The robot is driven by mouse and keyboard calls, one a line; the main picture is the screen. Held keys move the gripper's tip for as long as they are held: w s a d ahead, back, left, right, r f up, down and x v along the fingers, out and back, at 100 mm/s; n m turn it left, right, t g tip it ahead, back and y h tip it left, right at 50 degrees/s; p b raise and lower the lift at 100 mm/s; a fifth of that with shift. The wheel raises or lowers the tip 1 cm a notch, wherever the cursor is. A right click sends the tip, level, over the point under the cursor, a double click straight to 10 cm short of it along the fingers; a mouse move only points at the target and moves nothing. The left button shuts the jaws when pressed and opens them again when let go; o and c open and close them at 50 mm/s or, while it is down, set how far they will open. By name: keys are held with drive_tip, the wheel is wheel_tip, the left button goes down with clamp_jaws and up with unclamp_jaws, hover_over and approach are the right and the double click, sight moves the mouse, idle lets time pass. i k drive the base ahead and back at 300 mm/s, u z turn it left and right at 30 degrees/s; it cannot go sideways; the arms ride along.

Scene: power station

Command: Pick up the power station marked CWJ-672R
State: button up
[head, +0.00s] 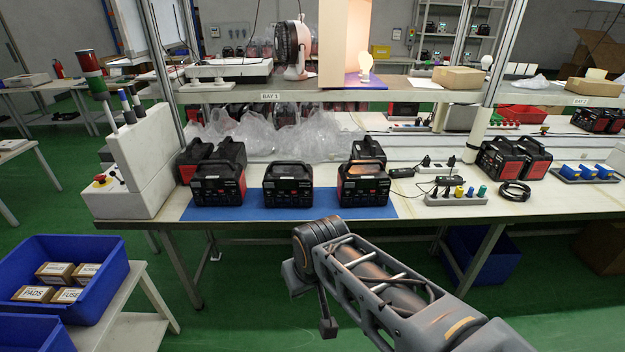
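Three black and red power stations stand upright in a front row on a blue mat (250,213) on the workbench: a left one (217,186), a middle one (288,185) and a right one (363,186). More stand partly hidden behind them, at the back left (231,152) and back right (368,150). Two more (502,161) stand farther right on the bench. The markings are too small to read, so I cannot tell which is CWJ-672R. My gripper (328,327) seems to hang below the arm's end, in front of the bench and apart from the power stations; its fingers are not clear.
Crumpled clear plastic (270,133) lies behind the mat. A white box with a red button (130,165) bounds the left. A socket strip (456,198) and coiled cable (514,191) lie right of the mat. A shelf (330,96) runs above. A blue bin (75,270) stands lower left.

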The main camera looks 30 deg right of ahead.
sight(357, 178)
drive_tip(key=u, duration=0.35)
drive_tip(key=i, duration=0.85)
drive_tip(key=z, duration=0.7)
drive_tip(key=i, duration=0.8)
drive_tip(key=z, duration=0.8)
